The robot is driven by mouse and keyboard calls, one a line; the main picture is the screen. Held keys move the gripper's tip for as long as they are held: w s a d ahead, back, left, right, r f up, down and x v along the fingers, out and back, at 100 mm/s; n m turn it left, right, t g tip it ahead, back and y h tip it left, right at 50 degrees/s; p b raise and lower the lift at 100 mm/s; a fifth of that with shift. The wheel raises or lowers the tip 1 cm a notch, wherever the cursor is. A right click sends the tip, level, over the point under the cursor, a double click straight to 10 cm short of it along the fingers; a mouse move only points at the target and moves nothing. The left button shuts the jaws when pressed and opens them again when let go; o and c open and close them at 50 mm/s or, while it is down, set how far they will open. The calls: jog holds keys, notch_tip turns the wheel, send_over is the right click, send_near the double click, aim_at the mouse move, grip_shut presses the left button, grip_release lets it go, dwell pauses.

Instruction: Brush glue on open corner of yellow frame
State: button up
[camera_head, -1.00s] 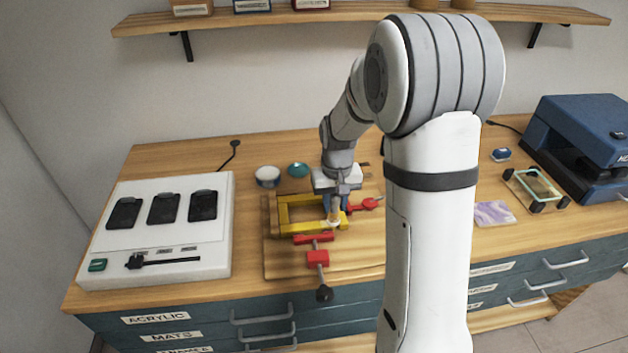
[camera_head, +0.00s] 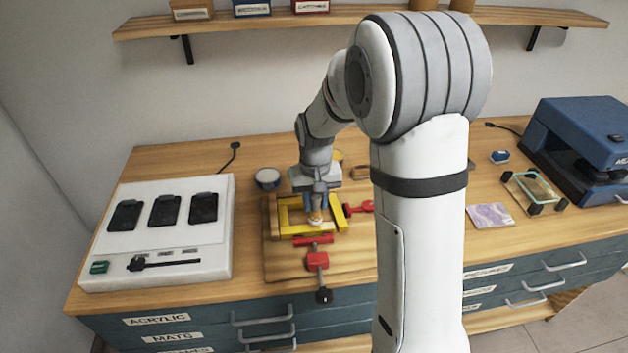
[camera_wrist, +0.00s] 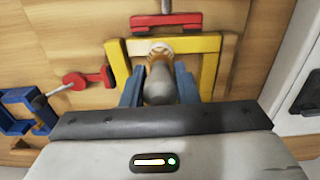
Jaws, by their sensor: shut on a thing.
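The yellow frame (camera_head: 283,222) lies on a wooden board (camera_head: 277,262) on the bench. Its right-hand bar (camera_head: 338,212) stands slightly apart from the front bar, leaving the front right corner open. My gripper (camera_head: 316,203) is over the frame, its blue fingers shut on a brush (camera_wrist: 160,85) that points down. The brush's pale bristle end (camera_head: 315,220) is at the front bar, left of the open corner; whether it touches is unclear. In the wrist view, my gripper (camera_wrist: 158,76) holds the brush between the yellow side bars (camera_wrist: 208,68).
A red clamp (camera_head: 317,262) stands in front of the frame, another (camera_head: 360,207) at its right. A small round pot (camera_head: 267,178) is behind the frame. A white panel with black pads (camera_head: 160,255) is at left, a blue machine (camera_head: 583,140) at far right.

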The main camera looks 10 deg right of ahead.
jog(key=shift+r+p, duration=1.7)
jog(key=shift+r, duration=1.2)
